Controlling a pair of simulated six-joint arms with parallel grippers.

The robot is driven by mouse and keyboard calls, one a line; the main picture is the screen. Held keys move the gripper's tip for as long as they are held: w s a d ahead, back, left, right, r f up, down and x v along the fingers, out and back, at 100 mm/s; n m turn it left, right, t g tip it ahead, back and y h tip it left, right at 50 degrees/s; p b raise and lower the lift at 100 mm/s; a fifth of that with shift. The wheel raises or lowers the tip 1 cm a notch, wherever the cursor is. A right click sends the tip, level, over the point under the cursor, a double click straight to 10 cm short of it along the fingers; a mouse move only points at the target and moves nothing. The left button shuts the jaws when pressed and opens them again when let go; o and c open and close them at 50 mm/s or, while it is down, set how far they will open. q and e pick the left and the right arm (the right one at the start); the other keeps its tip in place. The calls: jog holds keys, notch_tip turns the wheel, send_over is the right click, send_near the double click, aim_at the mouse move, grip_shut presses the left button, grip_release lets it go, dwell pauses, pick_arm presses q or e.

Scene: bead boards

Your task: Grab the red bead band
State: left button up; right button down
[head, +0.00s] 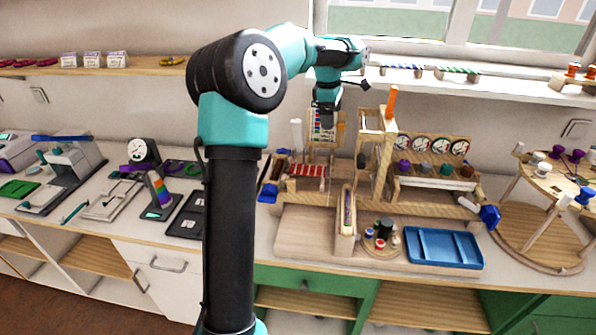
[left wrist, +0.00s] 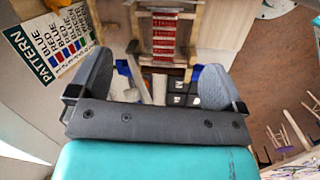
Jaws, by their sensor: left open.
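Red bead pieces, which look like the red bead band (head: 308,170), lie in a row on the wooden board stand in the head view. In the left wrist view the red band (left wrist: 163,40) shows at top centre, in a wooden frame beyond the fingers. My left gripper (head: 326,118) hangs above and behind the band in the head view, near the pattern card. In the left wrist view the left gripper (left wrist: 150,82) is open, its two grey fingers wide apart, with nothing held between them. The band is apart from the fingers. My right gripper is not in view.
A pattern card (left wrist: 50,45) with colour words stands close to the left finger. A wooden frame with an orange-topped post (head: 391,103) stands right of my left gripper. A blue tray (head: 443,248) and small jars lie in front. Several dials (head: 421,145) stand behind.

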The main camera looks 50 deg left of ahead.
pick_arm(q)
jog(key=s+a+f+n+g, duration=0.1)
jog(key=s+a+f+n, duration=0.1)
jog(key=a+f, duration=0.1)
jog(key=shift+s+a+f+g, duration=0.1)
jog(key=shift+a+g, duration=0.2)
jog(key=shift+g, duration=0.1)
jog(key=shift+f, duration=0.15)
send_over(315, 170)
notch_tip(315, 170, down, 12)
jog(key=shift+f, duration=0.1)
jog(key=shift+f, duration=2.45)
jog(key=c, duration=1)
